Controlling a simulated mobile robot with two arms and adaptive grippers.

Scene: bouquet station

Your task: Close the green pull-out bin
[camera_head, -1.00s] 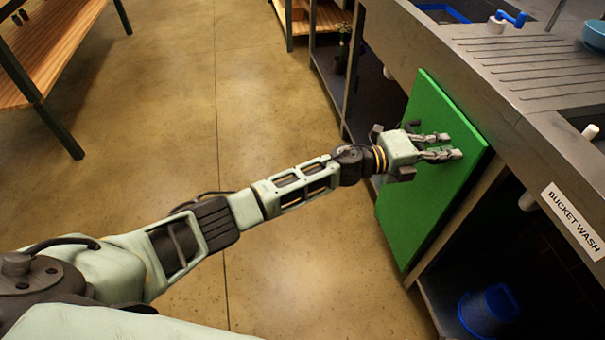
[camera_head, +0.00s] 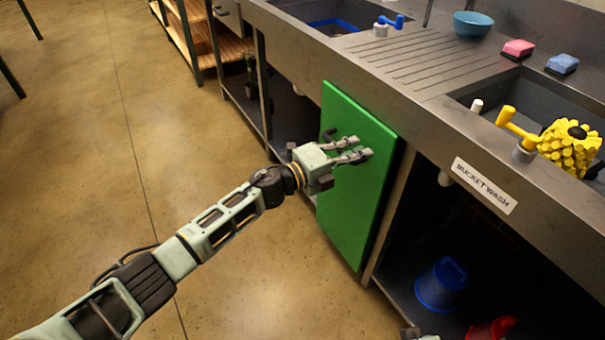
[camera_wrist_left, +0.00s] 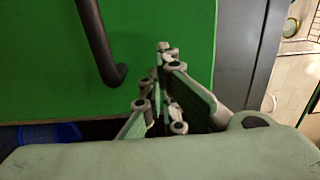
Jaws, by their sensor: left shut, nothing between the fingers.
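The green pull-out bin shows as a green front panel (camera_head: 352,215) under the counter, close to the counter's front frame. I cannot tell whether it sits fully flush. Its dark bar handle (camera_wrist_left: 98,42) shows in the left wrist view, beside my fingers. My left gripper (camera_head: 366,153) is shut and empty, its fingertips at the upper part of the green front. I cannot tell whether they touch it. In the left wrist view, the closed fingers (camera_wrist_left: 163,75) lie over the green surface. A small part of what looks like my right gripper (camera_head: 415,333) shows at the bottom edge.
The steel counter (camera_head: 420,85) runs above the bin, with a "BUCKET WASH" label (camera_head: 485,186). A blue bucket (camera_head: 441,285) and a red bucket (camera_head: 492,330) stand in the open bay to the right. The floor (camera_head: 200,120) on the left is clear.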

